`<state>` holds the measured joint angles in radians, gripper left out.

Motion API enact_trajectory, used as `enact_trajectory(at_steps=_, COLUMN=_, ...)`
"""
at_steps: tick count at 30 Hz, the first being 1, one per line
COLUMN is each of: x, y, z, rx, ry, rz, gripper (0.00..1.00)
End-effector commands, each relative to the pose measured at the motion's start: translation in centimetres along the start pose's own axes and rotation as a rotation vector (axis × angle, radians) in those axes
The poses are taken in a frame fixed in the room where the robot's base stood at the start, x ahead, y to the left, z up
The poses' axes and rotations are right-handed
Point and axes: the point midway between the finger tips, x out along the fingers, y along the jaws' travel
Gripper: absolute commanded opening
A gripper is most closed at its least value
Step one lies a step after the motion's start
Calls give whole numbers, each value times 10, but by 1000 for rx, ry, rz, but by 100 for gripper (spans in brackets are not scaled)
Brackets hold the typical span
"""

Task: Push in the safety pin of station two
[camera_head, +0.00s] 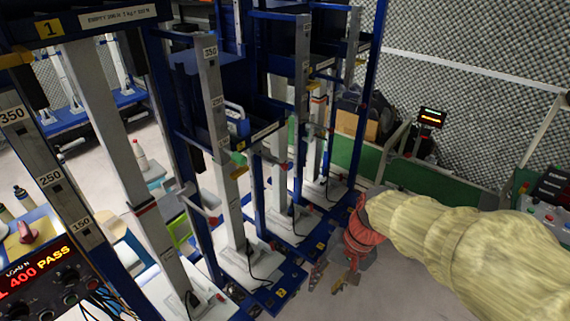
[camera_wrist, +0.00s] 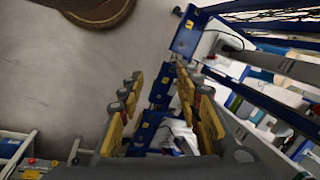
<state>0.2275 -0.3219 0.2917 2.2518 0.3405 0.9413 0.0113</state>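A row of blue-framed test stations with grey columns stands left of my arm. A yellow plate (camera_head: 282,292) that seems to read 2 is on a blue base near the bottom. The column (camera_head: 222,150) above that base carries a height scale. Small red-tipped parts, such as one red knob (camera_head: 212,220), show on the frames; I cannot tell which is station two's safety pin. My gripper (camera_head: 331,276) is open and empty, right of the bases, pointing down. In the wrist view, the gripper's yellow fingers (camera_wrist: 163,90) are apart, with blue bases beyond them.
A station marked 1 (camera_head: 50,28) is at the left, with a red load display (camera_head: 35,280). A green panel (camera_head: 450,178) and foam wall (camera_head: 470,110) bound the back right. Bare floor (camera_head: 385,290) lies below my arm. A round brown object (camera_wrist: 95,12) is in the wrist view.

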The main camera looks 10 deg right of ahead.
Motion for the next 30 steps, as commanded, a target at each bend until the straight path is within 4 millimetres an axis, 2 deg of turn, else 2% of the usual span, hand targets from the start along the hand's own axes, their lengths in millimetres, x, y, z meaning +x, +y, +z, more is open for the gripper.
enact_trajectory(at_steps=5, x=38, y=-37, z=-42, rx=345, ry=-185, rz=-224, gripper=39)
enact_trajectory(at_steps=8, x=56, y=-61, z=-76, rx=555, ry=-271, rz=-376, gripper=39)
enact_trajectory(at_steps=11, x=68, y=-82, z=-118, rx=755, ry=-338, rz=-536, gripper=39)
enact_trajectory(at_steps=15, x=75, y=-100, z=-186, rx=1010, ry=-404, rz=-773, gripper=39)
enact_trajectory(at_steps=17, x=74, y=-104, z=-216, rx=1106, ry=-423, rz=-879, gripper=39)
enact_trajectory(at_steps=18, x=69, y=-107, z=-236, rx=1158, ry=-431, rz=-952, gripper=39)
enact_trajectory(at_steps=20, x=60, y=-112, z=-264, rx=1222, ry=-442, rz=-1055, gripper=39)
enact_trajectory(at_steps=21, x=51, y=-114, z=-281, rx=1253, ry=-444, rz=-1122, gripper=39)
enact_trajectory(at_steps=24, x=18, y=-119, z=-316, rx=1297, ry=-445, rz=-1270, gripper=39)
enact_trajectory(at_steps=27, x=-8, y=-121, z=-335, rx=1320, ry=-451, rz=-1368, gripper=39)
enact_trajectory(at_steps=30, x=-17, y=-122, z=-341, rx=1338, ry=-470, rz=-1414, gripper=39)
